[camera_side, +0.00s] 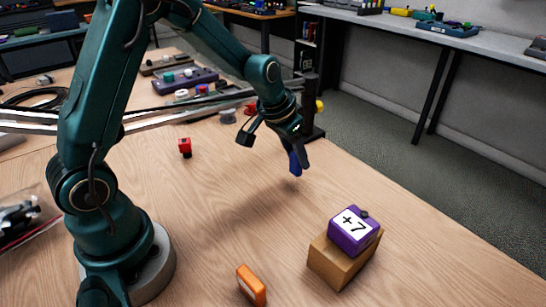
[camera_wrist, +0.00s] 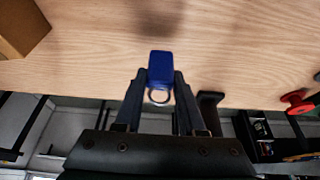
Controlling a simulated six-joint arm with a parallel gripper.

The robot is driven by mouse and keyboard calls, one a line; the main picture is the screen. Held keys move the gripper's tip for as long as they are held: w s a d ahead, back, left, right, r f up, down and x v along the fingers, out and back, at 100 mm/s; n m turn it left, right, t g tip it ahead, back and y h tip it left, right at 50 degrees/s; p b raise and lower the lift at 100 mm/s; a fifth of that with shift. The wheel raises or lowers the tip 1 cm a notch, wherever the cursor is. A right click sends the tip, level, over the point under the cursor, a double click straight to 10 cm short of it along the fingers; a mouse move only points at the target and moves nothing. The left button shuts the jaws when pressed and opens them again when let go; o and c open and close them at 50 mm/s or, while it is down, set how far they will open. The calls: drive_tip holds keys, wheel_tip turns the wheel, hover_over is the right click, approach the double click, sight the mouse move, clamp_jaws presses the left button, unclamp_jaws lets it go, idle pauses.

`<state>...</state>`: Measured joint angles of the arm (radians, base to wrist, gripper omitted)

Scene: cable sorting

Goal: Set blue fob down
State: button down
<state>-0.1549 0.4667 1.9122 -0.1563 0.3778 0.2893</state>
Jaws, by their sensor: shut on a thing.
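The blue fob (camera_side: 295,164) is held between the fingers of my gripper (camera_side: 296,150) above the wooden table, with a shadow on the wood below it to the left. In the wrist view, the blue fob (camera_wrist: 161,68) sits between the two dark fingertips of my gripper (camera_wrist: 161,80), and its metal ring hangs between the fingers. My gripper is shut on it. The fob is apart from the tabletop.
An orange fob (camera_side: 251,284) lies at the front, and a red one (camera_side: 185,147) at left. The table (camera_side: 225,215) between them is clear.

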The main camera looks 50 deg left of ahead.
drive_tip(key=shift+f, duration=1.15)
drive_tip(key=c, duration=0.5)
unclamp_jaws()
drive_tip(key=shift+f, duration=0.15)
drive_tip(key=shift+s+r, duration=0.15)
drive_tip(key=shift+r, duration=0.55)
drive_tip(key=v, duration=1.1)
drive_tip(key=s+d, duration=0.2)
drive_tip(key=s, duration=0.6)
drive_tip(key=s+d+r+t, duration=0.1)
drive_tip(key=s+d, duration=0.1)
drive_tip(key=s, duration=0.6)
drive_tip(key=shift+d+r, duration=0.25)
drive_tip(key=shift+r, duration=0.1)
